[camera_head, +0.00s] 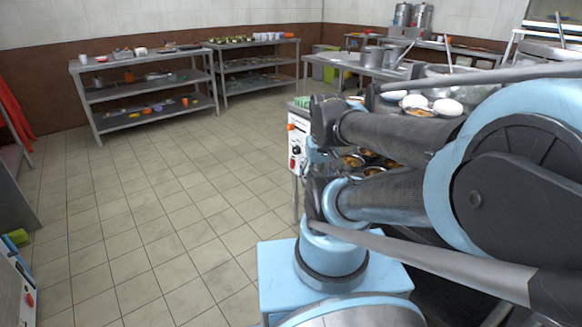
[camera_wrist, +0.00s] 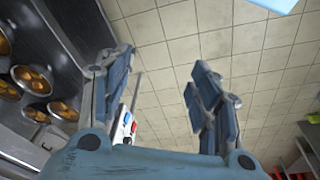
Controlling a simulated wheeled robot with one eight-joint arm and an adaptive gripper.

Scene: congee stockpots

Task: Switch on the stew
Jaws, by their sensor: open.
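The stew sits in several round metal pans set in a steel counter, partly hidden behind my arm in the head view; one pan (camera_head: 353,160) shows orange-brown food. The wrist view shows several such pans (camera_wrist: 31,80) at the left. A white control panel (camera_head: 297,146) with a dark knob and red and orange parts is on the counter's left end. A panel with red and blue parts (camera_wrist: 127,122) shows beside the left finger in the wrist view. My gripper (camera_wrist: 157,68) is open and empty, fingers wide apart. I cannot tell its distance from the panel.
Two steel shelf racks (camera_head: 145,90) (camera_head: 255,66) with dishes stand along the back wall. A table (camera_head: 345,60) with pots is at the back right. A red cloth (camera_head: 14,110) and a machine (camera_head: 12,290) edge the left. The tiled floor (camera_head: 170,200) between is clear.

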